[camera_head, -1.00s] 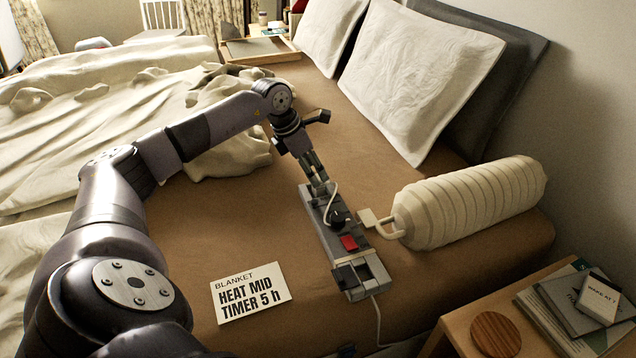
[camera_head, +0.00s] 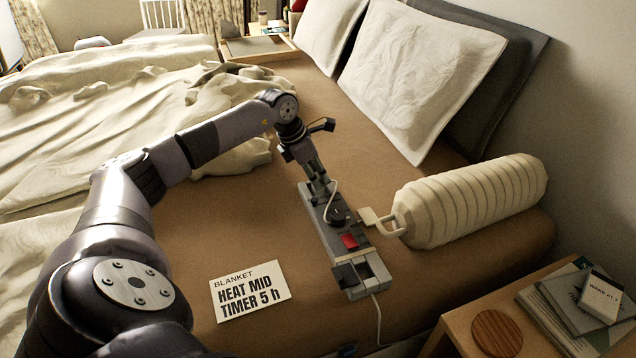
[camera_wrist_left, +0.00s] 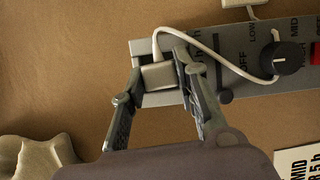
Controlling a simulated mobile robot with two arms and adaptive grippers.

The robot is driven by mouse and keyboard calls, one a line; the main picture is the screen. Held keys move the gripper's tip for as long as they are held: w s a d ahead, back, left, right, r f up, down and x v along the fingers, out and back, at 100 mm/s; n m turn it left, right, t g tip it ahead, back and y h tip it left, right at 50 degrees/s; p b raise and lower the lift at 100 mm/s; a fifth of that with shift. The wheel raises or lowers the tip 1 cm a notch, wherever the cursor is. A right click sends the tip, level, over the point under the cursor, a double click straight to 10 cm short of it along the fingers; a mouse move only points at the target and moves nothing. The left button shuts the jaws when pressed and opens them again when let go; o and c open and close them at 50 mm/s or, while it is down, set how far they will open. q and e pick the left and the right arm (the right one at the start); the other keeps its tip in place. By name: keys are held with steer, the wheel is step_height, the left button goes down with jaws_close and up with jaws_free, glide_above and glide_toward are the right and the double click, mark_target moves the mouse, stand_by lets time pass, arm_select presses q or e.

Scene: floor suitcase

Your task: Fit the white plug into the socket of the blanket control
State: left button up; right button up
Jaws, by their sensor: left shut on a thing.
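The blanket control (camera_head: 352,265) is a long grey box on the brown bed, with a black knob (camera_head: 337,217) and a red switch (camera_head: 349,242). My left gripper (camera_head: 319,187) points down at its far end. In the left wrist view my left gripper (camera_wrist_left: 158,68) is shut on the white plug (camera_wrist_left: 157,76), one finger on each side. The plug is over the end of the control (camera_wrist_left: 240,70), and its white cord (camera_wrist_left: 212,48) loops past the knob (camera_wrist_left: 287,60). The socket is hidden under the plug; I cannot tell whether the plug is seated. My right gripper is out of view.
A ribbed cream bolster (camera_head: 470,203) with a pale tag lies right of the control. A label card (camera_head: 250,291) lies in front to the left. Rumpled bedding (camera_head: 100,110) covers the left. A wooden nightstand (camera_head: 455,325) with books is at the lower right.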

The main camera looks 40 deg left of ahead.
arm_select(q)
jaws_close()
steer(key=shift+r, duration=0.5)
step_height(320, 180, up, 7)
steer(key=shift+f+p, duration=0.15)
steer(key=shift+p, duration=0.7)
step_height(320, 180, up, 12)
steer(key=p, duration=0.2)
steer(key=shift+p, duration=0.35)
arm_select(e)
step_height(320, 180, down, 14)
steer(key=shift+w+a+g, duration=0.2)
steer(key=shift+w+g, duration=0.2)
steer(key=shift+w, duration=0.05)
